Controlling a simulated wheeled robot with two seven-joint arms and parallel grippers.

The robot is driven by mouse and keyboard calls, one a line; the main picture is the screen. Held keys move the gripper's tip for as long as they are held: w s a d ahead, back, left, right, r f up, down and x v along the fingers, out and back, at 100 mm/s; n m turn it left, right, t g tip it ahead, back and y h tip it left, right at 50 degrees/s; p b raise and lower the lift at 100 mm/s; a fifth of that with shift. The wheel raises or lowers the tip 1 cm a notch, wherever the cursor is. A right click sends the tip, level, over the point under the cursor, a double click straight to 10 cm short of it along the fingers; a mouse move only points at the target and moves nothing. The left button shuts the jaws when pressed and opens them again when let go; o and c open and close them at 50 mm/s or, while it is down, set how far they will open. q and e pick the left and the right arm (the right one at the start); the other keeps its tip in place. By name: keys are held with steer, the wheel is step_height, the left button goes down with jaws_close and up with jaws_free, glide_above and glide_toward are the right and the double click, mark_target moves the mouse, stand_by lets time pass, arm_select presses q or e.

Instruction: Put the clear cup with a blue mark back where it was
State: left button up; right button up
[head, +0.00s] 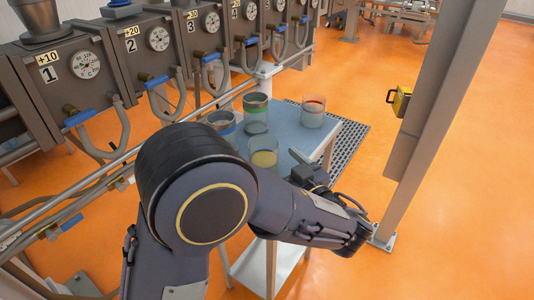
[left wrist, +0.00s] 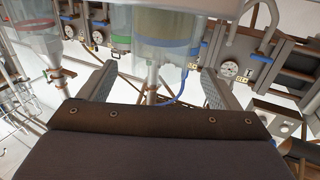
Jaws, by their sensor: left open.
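The clear cup with a blue mark (head: 222,122) stands at the left edge of the blue-topped table, partly hidden by my left arm in the head view. A cup with yellow contents or mark (head: 264,157) stands at the near edge. In the left wrist view a blue band and yellow tint overlap in a large clear cup shape (left wrist: 165,45); I cannot tell whether that is one cup or two. My left gripper (left wrist: 157,82) is open and empty, its fingers apart below that shape. My right gripper is not in view.
A green-marked cup (head: 255,115) and a red-marked cup (head: 313,111) stand farther back on the table (head: 285,130). Numbered machines with gauges, pipes and blue-handled valves line the left. A grey post (head: 440,110) with a yellow box (head: 399,101) rises at right.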

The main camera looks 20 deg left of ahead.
arm_select(q)
steer(key=v, duration=0.6)
steer(key=shift+a, duration=0.1)
stand_by(0.3)
